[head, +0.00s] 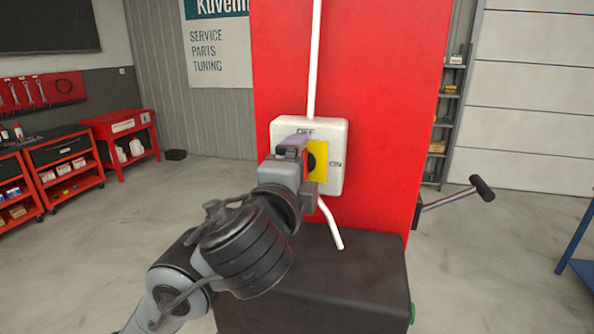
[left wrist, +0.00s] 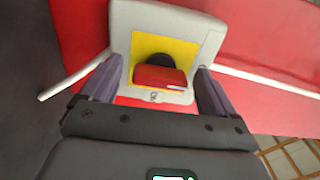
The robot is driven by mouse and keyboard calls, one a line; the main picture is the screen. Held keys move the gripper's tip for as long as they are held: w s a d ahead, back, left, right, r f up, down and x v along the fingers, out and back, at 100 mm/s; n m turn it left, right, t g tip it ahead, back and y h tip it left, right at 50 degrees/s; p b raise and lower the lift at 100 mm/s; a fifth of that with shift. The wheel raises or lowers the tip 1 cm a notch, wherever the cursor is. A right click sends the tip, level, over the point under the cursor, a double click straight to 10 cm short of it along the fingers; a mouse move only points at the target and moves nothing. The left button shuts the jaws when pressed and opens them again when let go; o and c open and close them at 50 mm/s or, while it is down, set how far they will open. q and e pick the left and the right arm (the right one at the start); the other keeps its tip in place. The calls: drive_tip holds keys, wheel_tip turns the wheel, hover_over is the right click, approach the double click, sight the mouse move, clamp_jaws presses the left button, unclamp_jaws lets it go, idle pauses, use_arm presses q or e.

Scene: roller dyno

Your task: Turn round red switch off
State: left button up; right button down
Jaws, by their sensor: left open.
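The red switch (left wrist: 160,77) is a red handle on a dark round base, set on a yellow plate (head: 319,150) of a white box. In the left wrist view it lies crosswise between my two finger pads, apart from both. My right gripper is not in view.
The box is fixed to a red column (head: 385,80) with white conduits above and below. A black block (head: 320,275) stands in front of the column. A lever with a black grip (head: 482,188) juts out at right. Red carts stand at far left.

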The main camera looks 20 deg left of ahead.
use_arm(q)
drive_tip(key=s+d, duration=0.1)
drive_tip(key=s, duration=0.9)
drive_tip(key=shift+s+d, duration=0.15)
drive_tip(key=shift+s, duration=0.2)
